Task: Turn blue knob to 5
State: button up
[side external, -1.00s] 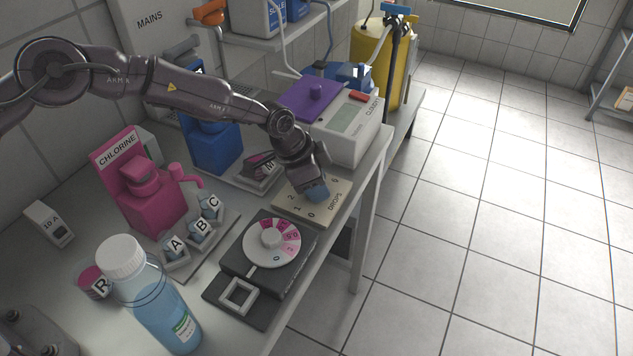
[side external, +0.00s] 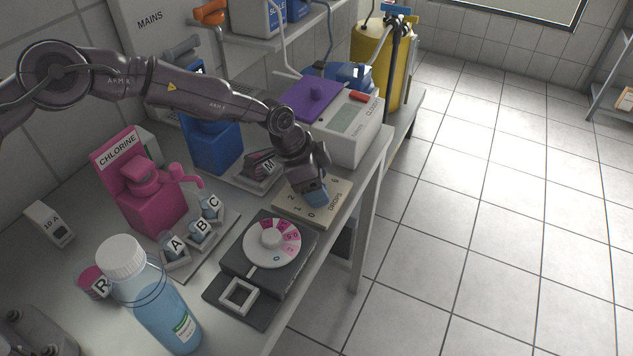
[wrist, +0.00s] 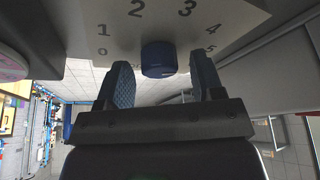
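The blue knob (wrist: 158,58) is a short dark cylinder on a pale panel (wrist: 75,25) with the numbers 0 to 5 around it. No pointer shows on it, so I cannot tell its setting. In the wrist view my gripper (wrist: 163,72) is open, with one finger to each side of the knob and a visible gap to each. In the side view my gripper (side external: 316,196) is low over the panel marked DROPS (side external: 333,201). It hides the knob there.
A pink-and-white dial (side external: 260,254) on a dark base stands in front of the panel. The white CLOUDY device (side external: 365,140) is behind it. The bench edge is close on the right.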

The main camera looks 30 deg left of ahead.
jog(key=shift+r, duration=0.1)
jog(key=v, duration=1.3)
jog(key=shift+s, duration=0.1)
